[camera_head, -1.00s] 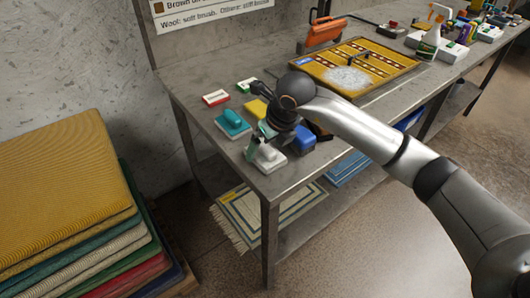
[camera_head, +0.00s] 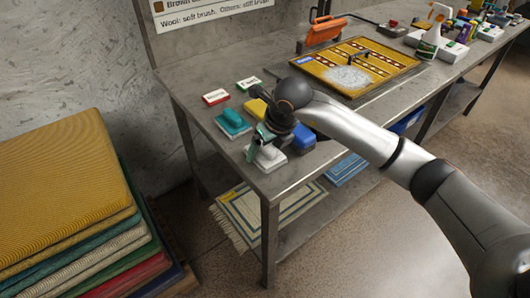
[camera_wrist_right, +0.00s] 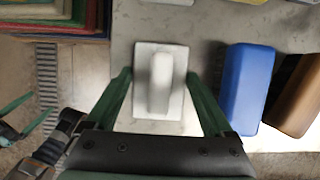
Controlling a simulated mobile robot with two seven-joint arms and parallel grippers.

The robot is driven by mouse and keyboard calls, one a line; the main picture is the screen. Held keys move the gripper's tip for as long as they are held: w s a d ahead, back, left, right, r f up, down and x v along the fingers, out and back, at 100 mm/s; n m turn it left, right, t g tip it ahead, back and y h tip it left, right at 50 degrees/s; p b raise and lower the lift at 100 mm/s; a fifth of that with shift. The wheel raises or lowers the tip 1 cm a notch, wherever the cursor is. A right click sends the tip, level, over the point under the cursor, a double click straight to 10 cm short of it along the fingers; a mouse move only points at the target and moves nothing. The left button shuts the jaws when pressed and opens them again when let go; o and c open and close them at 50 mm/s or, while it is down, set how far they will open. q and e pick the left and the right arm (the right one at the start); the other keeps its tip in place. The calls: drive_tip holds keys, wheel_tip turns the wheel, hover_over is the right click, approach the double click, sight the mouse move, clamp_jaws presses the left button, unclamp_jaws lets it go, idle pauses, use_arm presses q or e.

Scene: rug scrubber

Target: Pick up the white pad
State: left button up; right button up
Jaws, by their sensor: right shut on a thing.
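The white pad (camera_head: 267,159) is a flat white block with a raised white handle on top. It is at the table's near left corner in the head view. In the right wrist view the white pad (camera_wrist_right: 142,108) lies between the green fingers of my right gripper (camera_wrist_right: 159,74). My right gripper also shows in the head view (camera_head: 259,145), low over the pad and shut on it. The pad appears to be at table height; whether it touches the top is hard to tell. My left gripper (camera_wrist_right: 27,112) shows at the left edge of the right wrist view, fingers spread and empty.
A blue pad (camera_head: 304,138) stands close to the right of the white pad. A teal brush (camera_head: 233,123) and a yellow pad (camera_head: 255,109) are behind. A framed rug (camera_head: 357,66) lies to the right. Stacked rugs (camera_head: 60,190) stand left.

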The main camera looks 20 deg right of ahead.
drive_tip(key=shift+r, duration=0.1)
drive_tip(key=shift+r, duration=0.5)
drive_tip(key=r, duration=0.2)
drive_tip(key=shift+s+d+r, duration=0.1)
drive_tip(key=shift+d+r, duration=0.25)
drive_tip(key=shift+r, duration=0.05)
drive_tip(key=s+d+r+b, duration=0.1)
drive_tip(key=s+d+r, duration=0.6)
drive_tip(key=d+r, duration=0.2)
drive_tip(key=shift+s+d+b, duration=0.35)
drive_tip(key=shift+d, duration=0.6)
